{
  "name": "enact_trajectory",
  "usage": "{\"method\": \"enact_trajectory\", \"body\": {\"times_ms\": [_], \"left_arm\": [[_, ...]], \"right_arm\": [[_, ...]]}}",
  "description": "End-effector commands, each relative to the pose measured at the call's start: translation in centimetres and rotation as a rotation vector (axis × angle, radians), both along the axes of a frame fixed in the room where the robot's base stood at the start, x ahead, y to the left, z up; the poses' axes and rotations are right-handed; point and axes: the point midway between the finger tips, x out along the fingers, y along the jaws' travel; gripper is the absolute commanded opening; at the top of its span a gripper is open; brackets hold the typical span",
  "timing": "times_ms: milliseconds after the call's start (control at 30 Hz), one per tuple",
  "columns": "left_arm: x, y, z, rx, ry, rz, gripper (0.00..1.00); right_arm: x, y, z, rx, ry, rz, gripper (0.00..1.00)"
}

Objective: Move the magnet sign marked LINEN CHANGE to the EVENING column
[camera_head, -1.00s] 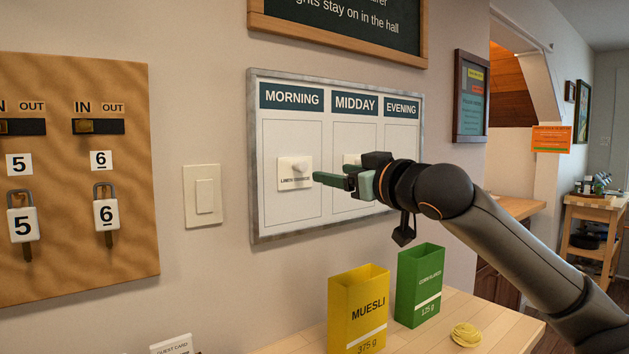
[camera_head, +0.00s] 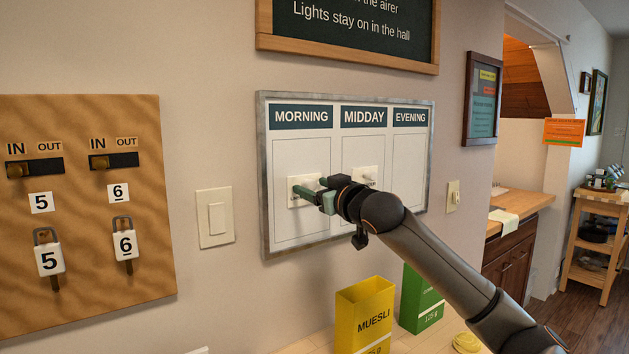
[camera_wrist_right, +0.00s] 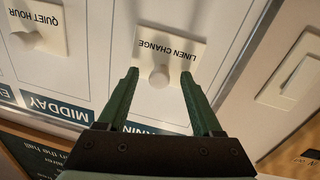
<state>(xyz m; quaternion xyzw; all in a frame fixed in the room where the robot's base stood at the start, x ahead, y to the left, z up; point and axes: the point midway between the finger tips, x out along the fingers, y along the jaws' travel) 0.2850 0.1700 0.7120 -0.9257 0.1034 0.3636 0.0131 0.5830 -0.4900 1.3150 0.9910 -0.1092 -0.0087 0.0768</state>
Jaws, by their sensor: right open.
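The white LINEN CHANGE magnet sign (camera_head: 309,180) with its round knob is in the MORNING column of the whiteboard (camera_head: 264,225), partly hidden by my right gripper. In the right wrist view the sign (camera_wrist_right: 180,50) appears upside down. My right gripper (camera_head: 300,190) is open in front of the sign; in the wrist view its fingertips (camera_wrist_right: 159,75) lie on either side of the knob. My left gripper is not in view.
A second magnet sign (camera_head: 367,174), marked QUIET HOUR in the wrist view (camera_wrist_right: 38,28), is in the MIDDAY column. Below the board stand a yellow MUESLI box (camera_head: 365,312) and a green box (camera_head: 421,300). A light switch (camera_head: 215,218) is on the wall left of the board.

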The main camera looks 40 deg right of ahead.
Motion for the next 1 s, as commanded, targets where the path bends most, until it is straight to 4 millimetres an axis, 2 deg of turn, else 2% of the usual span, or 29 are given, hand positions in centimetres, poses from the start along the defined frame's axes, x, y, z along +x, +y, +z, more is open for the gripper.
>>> {"method": "enact_trajectory", "body": {"times_ms": [300, 867, 900, 1000], "left_arm": [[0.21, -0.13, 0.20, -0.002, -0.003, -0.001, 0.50], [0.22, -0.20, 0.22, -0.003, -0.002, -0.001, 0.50], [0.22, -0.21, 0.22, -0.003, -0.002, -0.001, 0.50], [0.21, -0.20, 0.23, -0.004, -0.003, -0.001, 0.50]], "right_arm": [[0.21, -0.06, -0.03, -0.001, 0.000, 0.000, 0.66], [0.18, -0.05, -0.02, 0.000, 0.000, 0.000, 0.03], [0.18, -0.05, -0.02, 0.000, 0.000, 0.000, 0.00], [0.18, -0.06, -0.02, 0.000, 0.000, 0.000, 0.00]]}}
